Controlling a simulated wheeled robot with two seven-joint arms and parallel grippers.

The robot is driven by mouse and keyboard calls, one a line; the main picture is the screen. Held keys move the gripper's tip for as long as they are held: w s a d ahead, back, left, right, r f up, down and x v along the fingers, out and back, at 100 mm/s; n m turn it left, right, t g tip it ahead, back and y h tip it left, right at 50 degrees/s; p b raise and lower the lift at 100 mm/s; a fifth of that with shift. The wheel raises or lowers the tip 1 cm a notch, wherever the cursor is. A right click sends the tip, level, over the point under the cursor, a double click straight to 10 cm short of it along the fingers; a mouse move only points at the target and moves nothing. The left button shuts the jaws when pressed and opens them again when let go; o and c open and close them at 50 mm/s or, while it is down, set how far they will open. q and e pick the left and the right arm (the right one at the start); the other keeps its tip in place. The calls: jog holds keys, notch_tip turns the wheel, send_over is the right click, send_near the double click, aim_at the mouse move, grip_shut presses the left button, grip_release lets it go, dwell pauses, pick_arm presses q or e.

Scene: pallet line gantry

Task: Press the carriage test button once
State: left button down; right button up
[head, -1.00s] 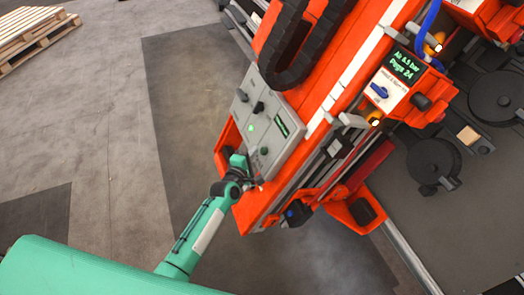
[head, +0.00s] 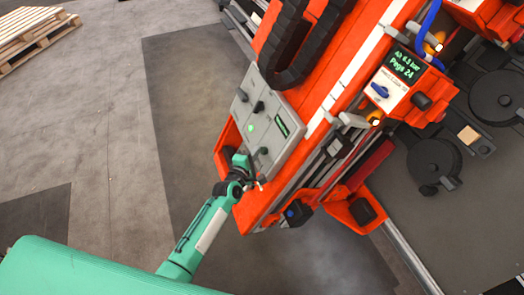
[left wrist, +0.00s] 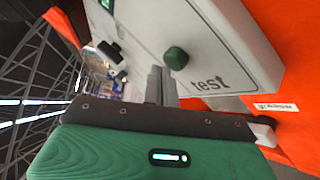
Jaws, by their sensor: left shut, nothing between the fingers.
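The test button is a round green knob (left wrist: 176,58) on the pale control panel (left wrist: 225,35), above the printed word "test", in the left wrist view. In the head view the button (head: 264,150) is small and dark at the lower part of the grey panel (head: 285,150). My left gripper (head: 259,183) is just below the panel's lower end. Its fingers (left wrist: 162,76) are shut and empty, with tips close to the button's lower left side. I cannot tell whether they touch it. My right gripper is out of view.
The panel sits on an orange carriage (head: 250,212) with a black cable chain (head: 290,50). A lit display (head: 405,64) and a blue knob (head: 380,91) are to its right. Open grey floor (head: 90,140) lies left; a wooden pallet (head: 30,32) stands at the far left.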

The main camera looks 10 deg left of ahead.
pick_arm(q)
jog(key=shift+w+d+f, duration=0.25)
jog(key=shift+d, duration=0.15)
dwell(0.6)
jog(key=shift+a+r, duration=0.1)
dwell(0.3)
jog(key=shift+s+a+r, duration=0.35)
jog(key=shift+s+a, duration=0.1)
jog(key=shift+a, duration=0.1)
jog(key=a+p, duration=0.1)
jog(key=s+a+r, duration=0.1)
jog(key=s+a+r+p, duration=0.1)
jog(key=shift+s+a+r+p, duration=0.15)
jog(key=shift+s+a+p, duration=0.1)
jog(key=shift+a+p, duration=0.1)
dwell(0.9)
